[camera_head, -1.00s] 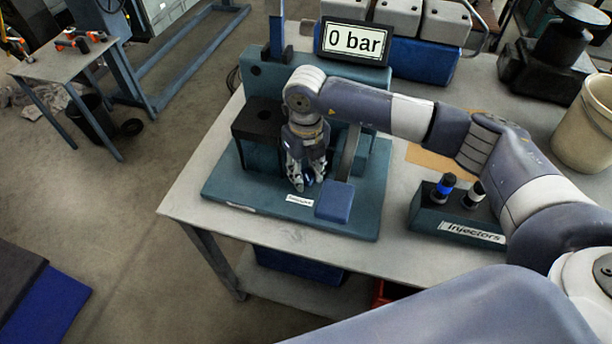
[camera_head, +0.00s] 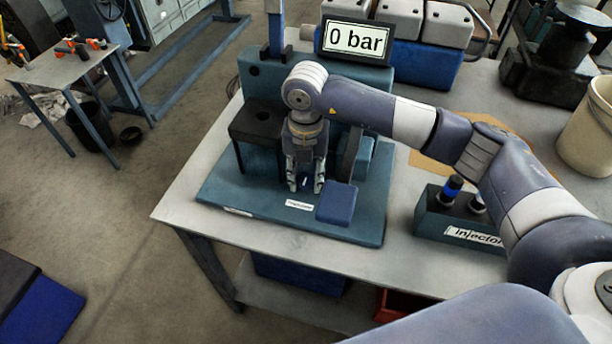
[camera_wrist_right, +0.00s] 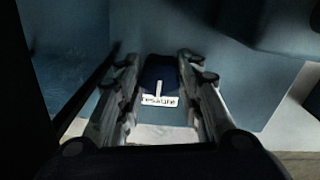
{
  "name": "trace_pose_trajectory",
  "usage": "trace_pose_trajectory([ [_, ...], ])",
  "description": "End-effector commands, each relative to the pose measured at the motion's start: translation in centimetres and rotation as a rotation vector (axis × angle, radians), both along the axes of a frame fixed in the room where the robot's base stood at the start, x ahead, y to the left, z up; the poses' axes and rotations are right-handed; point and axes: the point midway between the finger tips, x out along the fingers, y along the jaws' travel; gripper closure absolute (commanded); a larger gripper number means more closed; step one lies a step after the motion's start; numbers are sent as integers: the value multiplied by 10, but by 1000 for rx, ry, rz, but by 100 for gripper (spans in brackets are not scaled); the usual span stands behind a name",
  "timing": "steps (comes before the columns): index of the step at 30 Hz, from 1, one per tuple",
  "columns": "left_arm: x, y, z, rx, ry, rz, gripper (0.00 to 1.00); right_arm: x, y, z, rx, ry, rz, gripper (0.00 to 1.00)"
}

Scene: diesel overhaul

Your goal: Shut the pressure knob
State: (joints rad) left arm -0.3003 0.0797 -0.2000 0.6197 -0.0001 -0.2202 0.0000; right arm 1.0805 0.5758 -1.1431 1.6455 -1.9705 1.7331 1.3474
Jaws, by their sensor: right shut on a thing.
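The pressure knob (camera_wrist_right: 158,72) is dark blue with a white pointer line, and shows between the fingers in the right wrist view. The line stands upright in that picture, its lower end at the white "Pressure" label (camera_wrist_right: 160,101). My right gripper (camera_head: 305,187) points down at the green test stand (camera_head: 225,190) and is shut on the knob, one finger on each side. In the head view the fingers mostly hide the knob. The display (camera_head: 356,40) on the stand reads "0 bar". My left gripper is not in view.
A blue lever pad (camera_head: 337,204) sits close to the right of the gripper. The injectors rack (camera_head: 450,222) stands on the table further right, under my arm. A beige bucket (camera_head: 590,125) is at the right edge. The table's front left edge is clear.

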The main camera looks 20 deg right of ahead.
Motion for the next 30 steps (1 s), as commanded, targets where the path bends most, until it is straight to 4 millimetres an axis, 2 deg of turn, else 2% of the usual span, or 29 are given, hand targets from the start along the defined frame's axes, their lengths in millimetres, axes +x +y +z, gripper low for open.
trace_pose_trajectory([
  [14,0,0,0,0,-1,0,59,0,0,0,-1,0,-15,90],
  [15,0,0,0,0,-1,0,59,0,0,0,-1,0,-15,62],
  [17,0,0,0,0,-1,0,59,0,0,0,-1,0,-15,48],
  [25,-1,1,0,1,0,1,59,0,0,7,0,-1,-14,46],
  [30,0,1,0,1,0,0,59,2,0,39,1,-9,-14,46],
])
